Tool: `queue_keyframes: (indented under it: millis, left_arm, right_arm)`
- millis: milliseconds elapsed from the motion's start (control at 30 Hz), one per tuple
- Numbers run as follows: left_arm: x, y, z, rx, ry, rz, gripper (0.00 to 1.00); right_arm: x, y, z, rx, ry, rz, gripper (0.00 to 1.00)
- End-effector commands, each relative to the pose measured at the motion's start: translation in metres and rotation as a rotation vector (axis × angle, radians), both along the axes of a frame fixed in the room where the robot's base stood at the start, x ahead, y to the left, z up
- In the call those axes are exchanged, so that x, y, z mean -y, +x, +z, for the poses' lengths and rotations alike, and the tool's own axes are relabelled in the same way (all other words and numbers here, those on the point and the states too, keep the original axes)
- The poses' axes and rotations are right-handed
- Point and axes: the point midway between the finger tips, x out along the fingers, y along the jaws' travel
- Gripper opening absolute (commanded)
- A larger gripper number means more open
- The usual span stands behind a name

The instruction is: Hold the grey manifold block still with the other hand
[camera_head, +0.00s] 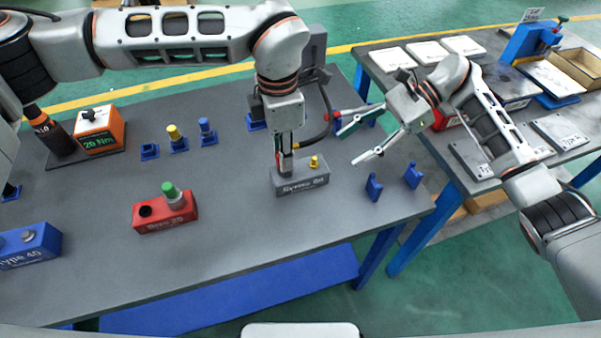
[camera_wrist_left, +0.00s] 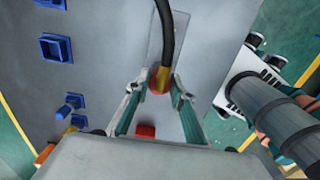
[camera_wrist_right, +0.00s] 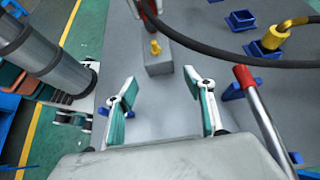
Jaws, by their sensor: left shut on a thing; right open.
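The grey manifold block (camera_head: 300,181) lies on the table in the head view. A yellow fitting (camera_head: 314,162) stands on its right part, and it also shows on the block in the right wrist view (camera_wrist_right: 155,47). My left gripper (camera_head: 284,167) points down over the block's left part, shut on a red and brass hose end (camera_wrist_left: 160,78) with a black hose. Whether that end touches the block is hidden by the fingers. My right gripper (camera_head: 357,141) is open, right of the block and apart from it. In the right wrist view the block (camera_wrist_right: 158,68) lies beyond the open fingers.
A red block (camera_head: 166,213) with a green-topped part stands left of the grey block. Blue upright holders (camera_head: 374,187) stand to the right, near the table edge. The black hose (camera_wrist_right: 215,48) arcs across the right wrist view. A red-ended bar (camera_wrist_right: 260,105) is right of my fingers.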

Motion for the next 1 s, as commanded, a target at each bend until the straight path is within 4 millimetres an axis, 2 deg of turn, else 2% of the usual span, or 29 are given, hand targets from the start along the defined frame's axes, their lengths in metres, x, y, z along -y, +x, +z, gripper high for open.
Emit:
queue_keyframes:
  millis: [167, 700, 1000]
  left_arm:
    - [0.0, 0.0, 0.0, 0.0, -0.001, 0.0, 0.0]
    - [0.0, 0.0, 0.0, 0.0, -0.001, 0.0, 0.0]
    - [0.0, 0.0, 0.0, 0.0, -0.001, 0.0, 0.0]
  right_arm:
    - [-0.007, -0.004, -0.006, 0.002, -0.007, 0.014, 0.53]
    - [-0.058, -0.021, -0.043, 0.002, -0.008, 0.01, 0.53]
    - [-0.07, -0.024, -0.051, 0.002, -0.007, 0.009, 0.53]
